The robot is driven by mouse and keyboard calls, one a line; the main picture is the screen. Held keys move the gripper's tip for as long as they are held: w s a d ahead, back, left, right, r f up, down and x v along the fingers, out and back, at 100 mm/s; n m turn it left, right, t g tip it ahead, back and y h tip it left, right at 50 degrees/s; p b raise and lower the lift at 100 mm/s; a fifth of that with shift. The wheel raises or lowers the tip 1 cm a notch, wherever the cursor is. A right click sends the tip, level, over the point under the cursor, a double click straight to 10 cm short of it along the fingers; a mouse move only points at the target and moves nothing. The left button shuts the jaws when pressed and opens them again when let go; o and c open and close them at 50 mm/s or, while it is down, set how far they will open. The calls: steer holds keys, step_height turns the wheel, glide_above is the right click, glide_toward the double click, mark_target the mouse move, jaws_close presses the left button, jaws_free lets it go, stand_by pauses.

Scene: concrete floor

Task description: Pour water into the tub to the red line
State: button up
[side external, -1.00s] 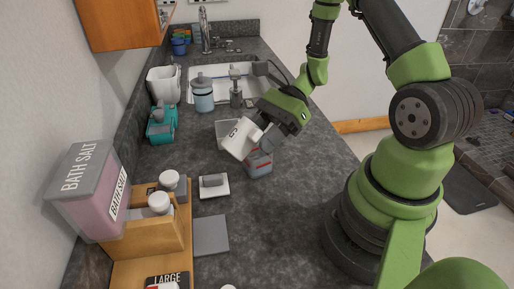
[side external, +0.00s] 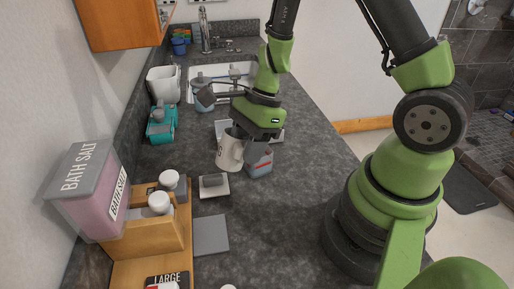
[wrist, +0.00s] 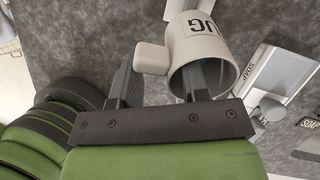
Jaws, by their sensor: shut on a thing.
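My gripper (side external: 240,132) is shut on a pale jug (side external: 229,153), which is close to upright over the counter. In the wrist view the jug (wrist: 208,42) shows the letters "UG", and one finger reaches inside its rim. The water level inside cannot be seen. A small translucent tub (side external: 260,161) with a bluish lower part stands just right of the jug. A small reddish mark shows on it, but it is too small to read the level against it. Whether the jug's base touches the counter cannot be told.
A soap dish (side external: 214,187) and a grey pad (side external: 211,235) lie in front. A wooden rack (side external: 158,238) with a bath salt box (side external: 90,190) stands left. A teal container (side external: 161,124) and white pitcher (side external: 163,84) are behind left. The counter right of the tub is clear.

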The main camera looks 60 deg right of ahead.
steer(key=shift+w+a+f+h, duration=0.1)
steer(key=shift+a+f+h, duration=0.2)
steer(key=shift+a+h, duration=0.1)
steer(key=shift+w+a+r+g+h, duration=0.2)
steer(key=shift+a+r+g+h, duration=0.2)
steer(key=shift+a+r+h, duration=0.35)
steer(key=shift+w+a+f+g+h, duration=0.15)
steer(key=shift+a+h, duration=0.2)
steer(key=shift+h, duration=0.15)
steer(key=shift+w+a+f+g+h, duration=0.1)
steer(key=shift+a+g+h, duration=0.05)
steer(key=shift+a+h, duration=0.25)
steer(key=shift+d, duration=0.15)
steer(key=shift+s+d+r+t+y, duration=0.1)
steer(key=shift+d+r+t+y, duration=0.1)
steer(key=shift+d+y, duration=0.25)
steer(key=shift+s+d+r+t+y, duration=0.1)
steer(key=shift+d+t+y, duration=0.1)
steer(key=shift+d+y, duration=0.2)
steer(key=shift+s+d+r+t+y, duration=0.3)
steer(key=shift+d+y, duration=0.5)
steer(key=shift+y, duration=0.2)
steer(key=shift+s+d+r+t+y, duration=0.2)
steer(key=shift+s+d+t+y, duration=0.1)
steer(key=shift+d+y, duration=0.65)
steer(key=shift+s+d+r+t+y, duration=0.25)
steer(key=shift+d+y, duration=0.45)
steer(key=shift+y, duration=0.35)
